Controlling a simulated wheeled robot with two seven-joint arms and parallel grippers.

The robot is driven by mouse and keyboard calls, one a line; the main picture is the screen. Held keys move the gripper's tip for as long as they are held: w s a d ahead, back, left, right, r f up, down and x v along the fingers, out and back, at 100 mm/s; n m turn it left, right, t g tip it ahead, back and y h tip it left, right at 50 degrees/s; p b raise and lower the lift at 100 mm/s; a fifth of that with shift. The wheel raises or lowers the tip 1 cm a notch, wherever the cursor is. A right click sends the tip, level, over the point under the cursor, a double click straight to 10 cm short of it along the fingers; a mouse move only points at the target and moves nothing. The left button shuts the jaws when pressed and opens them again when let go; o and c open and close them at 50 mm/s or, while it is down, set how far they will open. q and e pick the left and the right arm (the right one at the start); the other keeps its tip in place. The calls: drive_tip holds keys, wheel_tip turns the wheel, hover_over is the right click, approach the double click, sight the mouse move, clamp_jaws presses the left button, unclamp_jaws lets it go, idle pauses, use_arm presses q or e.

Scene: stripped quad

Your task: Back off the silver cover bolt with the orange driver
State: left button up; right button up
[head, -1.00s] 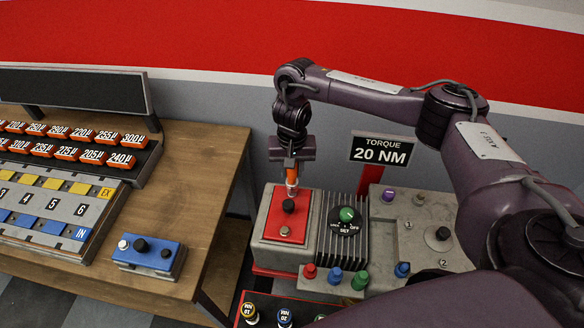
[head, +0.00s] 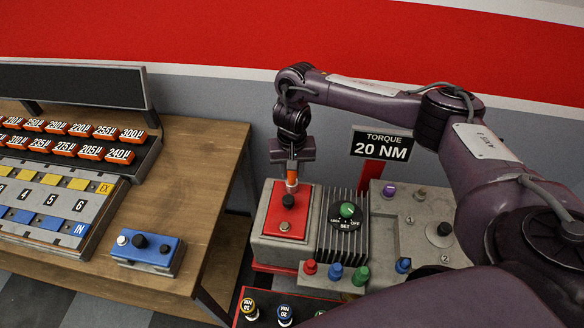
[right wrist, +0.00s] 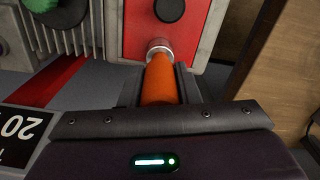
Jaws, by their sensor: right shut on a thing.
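My right gripper (head: 291,164) points down and is shut on the orange driver (head: 292,174). The driver (right wrist: 159,82) is upright, with its silver collar toward the red cover (head: 271,222). Its lower end is at the far part of the cover, close to the black bolt (head: 288,201); I cannot tell whether they touch. In the right wrist view the black bolt (right wrist: 168,10) shows just past the collar. The silver cover bolt (head: 284,226) sits on the near part of the red cover, apart from the driver. My left gripper is not in view.
A finned block with a green-knobbed dial (head: 347,210) stands right of the cover. Several coloured knobs line the front, including a red one (head: 310,267). A torque sign (head: 381,145) stands behind. The wooden table (head: 190,160) is at left, with a blue block (head: 147,254).

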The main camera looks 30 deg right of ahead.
drive_tip(key=shift+n, duration=0.8)
drive_tip(key=shift+n, duration=1.2)
drive_tip(key=shift+n, duration=1.1)
drive_tip(key=shift+n, duration=1.2)
drive_tip(key=shift+r, duration=0.1)
